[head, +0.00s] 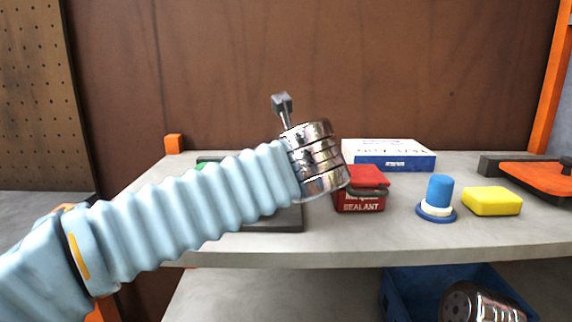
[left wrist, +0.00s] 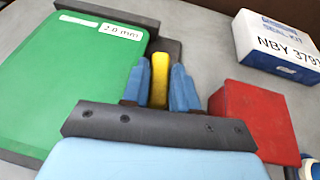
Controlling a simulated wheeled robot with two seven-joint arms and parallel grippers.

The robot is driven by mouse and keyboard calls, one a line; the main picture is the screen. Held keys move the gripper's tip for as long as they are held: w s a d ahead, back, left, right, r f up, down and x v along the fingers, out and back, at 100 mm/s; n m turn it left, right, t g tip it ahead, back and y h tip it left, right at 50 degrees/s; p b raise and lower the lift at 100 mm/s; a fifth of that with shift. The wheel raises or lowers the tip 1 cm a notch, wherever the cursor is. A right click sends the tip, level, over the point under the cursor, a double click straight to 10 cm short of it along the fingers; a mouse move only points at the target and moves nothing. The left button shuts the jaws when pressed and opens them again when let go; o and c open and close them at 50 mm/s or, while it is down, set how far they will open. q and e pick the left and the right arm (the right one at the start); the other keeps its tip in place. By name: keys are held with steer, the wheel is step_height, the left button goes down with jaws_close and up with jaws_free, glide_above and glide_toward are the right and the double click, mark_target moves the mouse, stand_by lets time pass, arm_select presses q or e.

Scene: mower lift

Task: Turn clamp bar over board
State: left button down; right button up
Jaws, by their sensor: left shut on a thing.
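The green board (left wrist: 75,80), with a white label reading 2.0 mm, lies on a dark fixture (left wrist: 110,12) in the left wrist view. In the head view the fixture's front corner (head: 285,222) shows below my left wrist. My left gripper (left wrist: 160,85) has its blue fingers shut on a yellow upright piece (left wrist: 160,72) beside the board's right edge. This piece looks like the clamp bar's grip; the rest of the bar is hidden or cannot be told apart. In the head view my wrist hides the left fingers. Of my right arm only a chrome wrist part shows at lower right.
A red sealant box (head: 361,200) stands close to the right of my left wrist. Behind it is a white-and-blue box (head: 388,160). Further right are a blue-capped item (head: 438,196), a yellow block (head: 492,201) and an orange object (head: 535,177). A blue bin (head: 400,290) sits below.

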arm_select(q)
steer(key=n+y, duration=0.1)
steer(key=n+g+y, duration=0.1)
steer(key=n+y, duration=0.1)
steer(key=shift+d+p, duration=0.3)
steer(key=shift+p, duration=0.1)
steer(key=shift+w+n+g+y, duration=0.15)
steer(key=shift+n+g+y, duration=0.55)
steer(key=shift+n+y, duration=0.9)
steer(key=shift+y, duration=0.3)
steer(key=c, duration=1)
jaws_free()
steer(key=shift+o, duration=0.2)
steer(key=v, duration=1.4)
steer(key=shift+w+r, duration=0.15)
